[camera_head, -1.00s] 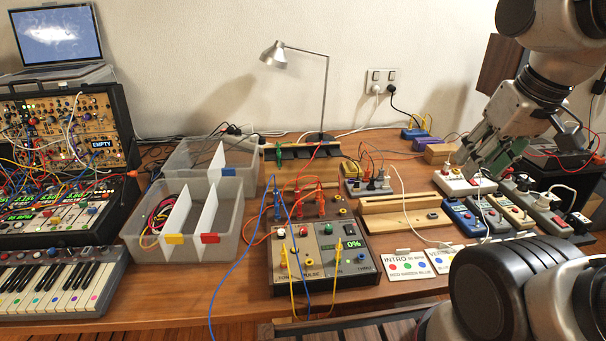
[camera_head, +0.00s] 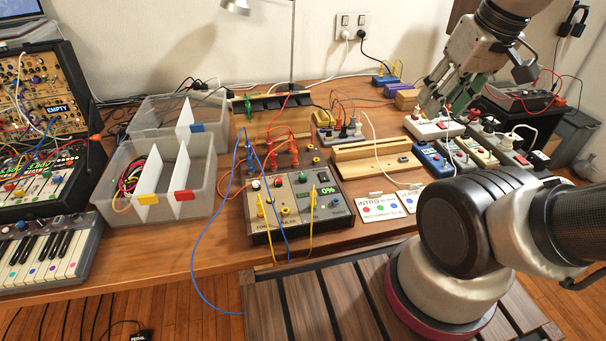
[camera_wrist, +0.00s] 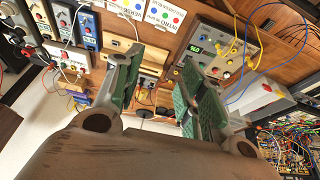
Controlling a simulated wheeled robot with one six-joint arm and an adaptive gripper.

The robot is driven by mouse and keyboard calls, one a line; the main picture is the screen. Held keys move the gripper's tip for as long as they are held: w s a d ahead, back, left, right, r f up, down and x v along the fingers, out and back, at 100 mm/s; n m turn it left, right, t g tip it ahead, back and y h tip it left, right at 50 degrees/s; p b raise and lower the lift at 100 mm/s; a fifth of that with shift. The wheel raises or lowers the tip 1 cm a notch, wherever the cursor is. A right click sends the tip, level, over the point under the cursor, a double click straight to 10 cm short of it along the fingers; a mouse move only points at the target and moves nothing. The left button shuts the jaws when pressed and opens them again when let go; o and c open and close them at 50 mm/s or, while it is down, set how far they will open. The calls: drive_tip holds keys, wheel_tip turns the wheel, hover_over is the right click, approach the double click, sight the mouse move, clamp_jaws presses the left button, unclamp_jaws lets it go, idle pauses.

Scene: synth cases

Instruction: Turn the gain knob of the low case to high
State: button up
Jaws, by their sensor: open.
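A low sloped case (camera_head: 45,180) with lit green displays and colored knobs sits at the left table edge, below an upright case (camera_head: 30,85) labelled EMPTY. A grey box (camera_head: 300,205) with a green display, several knobs and yellow and blue cables lies mid-table; it also shows in the wrist view (camera_wrist: 215,58). I cannot read a gain label, nor tell which of these is the task's low case. My gripper (camera_head: 447,100) is open and empty at the back right, above a white socket strip, far from both. In the wrist view its green-padded fingers (camera_wrist: 158,88) stand apart.
A divided clear bin (camera_head: 165,215) and a wooden rail block (camera_head: 375,160) stand on the table around the grey box. Socket strips (camera_head: 435,127) and pedals crowd the right. Loose cables cross the table. A slatted bench (camera_head: 310,305) stands in front.

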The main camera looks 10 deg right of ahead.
drive_tip(key=w+a+f+n+g, duration=0.3)
drive_tip(key=w+a+f+g, duration=0.1)
drive_tip(key=w+a+f, duration=0.3)
drive_tip(key=n, duration=1.9)
hover_over(303, 175)
drive_tip(key=f, duration=1.4)
drive_tip(key=shift+s+f, duration=0.2)
drive_tip(key=shift+f, duration=0.2)
drive_tip(key=shift+f+n, duration=0.2)
drive_tip(key=shift+n, duration=0.2)
wheel_tip(303, 175, down, 7)
drive_tip(key=shift+w+f, duration=0.15)
drive_tip(key=shift+f, duration=0.05)
